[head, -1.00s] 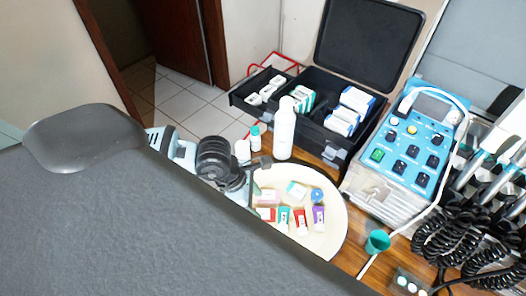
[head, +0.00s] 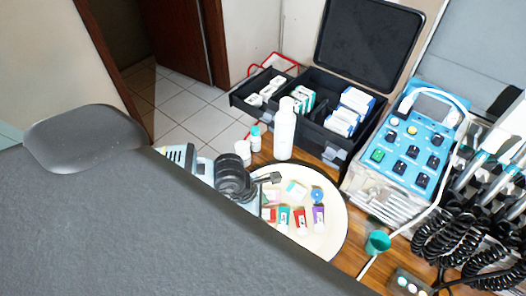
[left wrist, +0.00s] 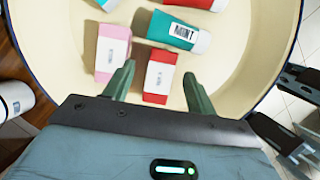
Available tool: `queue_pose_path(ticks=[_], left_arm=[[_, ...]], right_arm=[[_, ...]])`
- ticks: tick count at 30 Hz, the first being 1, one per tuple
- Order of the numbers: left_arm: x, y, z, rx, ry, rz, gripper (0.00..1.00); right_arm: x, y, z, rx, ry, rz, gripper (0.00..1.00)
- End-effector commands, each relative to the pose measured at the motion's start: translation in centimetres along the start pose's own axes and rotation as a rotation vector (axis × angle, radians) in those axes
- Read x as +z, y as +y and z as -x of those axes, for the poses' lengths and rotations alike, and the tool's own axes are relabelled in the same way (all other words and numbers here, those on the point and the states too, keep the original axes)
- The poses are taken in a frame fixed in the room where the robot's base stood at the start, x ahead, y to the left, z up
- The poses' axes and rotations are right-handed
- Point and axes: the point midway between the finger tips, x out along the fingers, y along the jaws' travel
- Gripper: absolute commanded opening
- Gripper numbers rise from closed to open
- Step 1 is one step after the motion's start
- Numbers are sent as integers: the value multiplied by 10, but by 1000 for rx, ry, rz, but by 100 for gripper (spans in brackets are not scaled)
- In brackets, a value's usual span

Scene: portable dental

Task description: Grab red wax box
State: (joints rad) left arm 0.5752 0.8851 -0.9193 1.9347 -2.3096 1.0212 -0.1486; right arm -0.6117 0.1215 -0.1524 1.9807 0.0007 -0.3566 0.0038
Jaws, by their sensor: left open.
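The red wax box (left wrist: 158,77) lies in the round cream tray (left wrist: 236,60), with a white label on its upper face. In the head view the red box (head: 268,214) shows near the tray's left side, partly behind the dark chair edge. My left gripper (left wrist: 158,69) is open, and its two green fingers stand on either side of the red box. I cannot tell whether they touch it. A pink box (left wrist: 112,48) lies close beside the left finger. My right gripper is not seen.
A teal mint tube (left wrist: 178,33) lies just beyond the red box. A red tube (head: 301,222) and a purple tube (head: 319,219) are also in the tray. A white bottle (head: 285,130) stands behind it, near the open black case (head: 318,105). The grey chair (head: 150,230) fills the front.

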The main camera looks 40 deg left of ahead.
Motion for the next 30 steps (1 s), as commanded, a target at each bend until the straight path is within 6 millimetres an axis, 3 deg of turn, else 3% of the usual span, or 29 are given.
queue_pose_path(ticks=[3, 11, 22, 30], left_arm=[[-1, -1, -11, -2, 1, -1, 56], [-1, -1, -12, -1, 1, -1, 56], [-1, -1, -12, -1, 1, 0, 8], [0, -1, -11, -1, 1, -1, 8]], right_arm=[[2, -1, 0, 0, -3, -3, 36], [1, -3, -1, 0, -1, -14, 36], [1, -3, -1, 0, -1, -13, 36], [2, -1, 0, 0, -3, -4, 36]])
